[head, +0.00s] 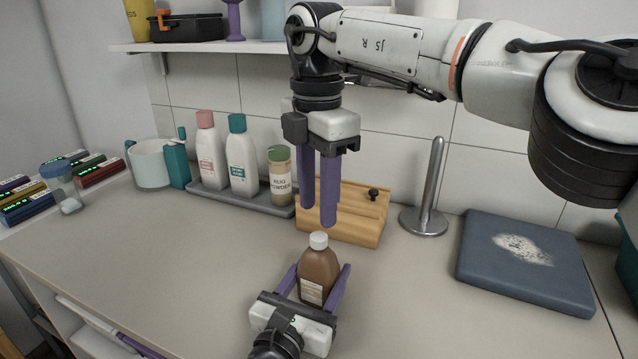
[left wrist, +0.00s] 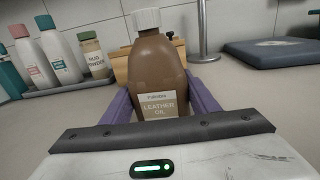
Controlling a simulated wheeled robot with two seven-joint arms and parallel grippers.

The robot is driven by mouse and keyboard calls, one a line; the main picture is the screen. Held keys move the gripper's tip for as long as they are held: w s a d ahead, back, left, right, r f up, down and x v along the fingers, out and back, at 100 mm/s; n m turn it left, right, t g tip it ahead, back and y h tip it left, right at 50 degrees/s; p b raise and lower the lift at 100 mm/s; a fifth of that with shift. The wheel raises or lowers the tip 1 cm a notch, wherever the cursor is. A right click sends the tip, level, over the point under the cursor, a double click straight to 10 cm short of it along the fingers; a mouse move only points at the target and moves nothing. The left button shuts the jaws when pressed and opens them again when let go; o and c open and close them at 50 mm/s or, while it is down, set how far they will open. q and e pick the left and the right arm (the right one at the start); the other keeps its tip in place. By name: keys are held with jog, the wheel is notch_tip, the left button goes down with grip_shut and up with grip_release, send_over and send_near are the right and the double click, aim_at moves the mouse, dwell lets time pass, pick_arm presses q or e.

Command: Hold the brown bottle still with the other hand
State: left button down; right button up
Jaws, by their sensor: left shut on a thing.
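The brown bottle (head: 319,272) stands upright on the counter with a white cap on. In the left wrist view the brown bottle (left wrist: 158,75) shows a label reading "Leather Oil". My left gripper (head: 317,281) reaches it from the front and is shut on its body, with one purple finger on each side. My right gripper (head: 318,215) hangs above and just behind the bottle, pointing down. Its two purple fingers are apart and empty, and it does not touch the cap.
A wooden box (head: 350,232) is behind the bottle. A metal post (head: 432,190) and a blue slab (head: 510,275) are right. The front left counter is clear.

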pick_arm(q)
jog(key=shift+f, duration=0.1)
pick_arm(e)
jog(key=n, duration=0.7)
jog(key=shift+r, duration=0.15)
jog(key=n, duration=0.6)
jog(key=shift+r+n, duration=0.2)
jog(key=shift+n, duration=0.1)
jog(key=n, duration=0.6)
jog(key=shift+r+n, duration=0.2)
jog(key=shift+n, duration=0.1)
jog(key=n, duration=0.4)
jog(key=shift+r, duration=0.1)
jog(key=n, duration=0.4)
jog(key=shift+r+n, duration=0.1)
jog(key=shift+n, duration=0.3)
jog(key=n, duration=0.4)
jog(key=shift+r, duration=0.1)
jog(key=n, duration=0.4)
jog(key=shift+r+n, duration=0.1)
jog(key=shift+n, duration=0.2)
jog(key=n, duration=0.4)
jog(key=shift+r, duration=0.1)
jog(key=n, duration=0.5)
jog(key=shift+d+r+n, duration=0.15)
jog(key=shift+n, duration=0.25)
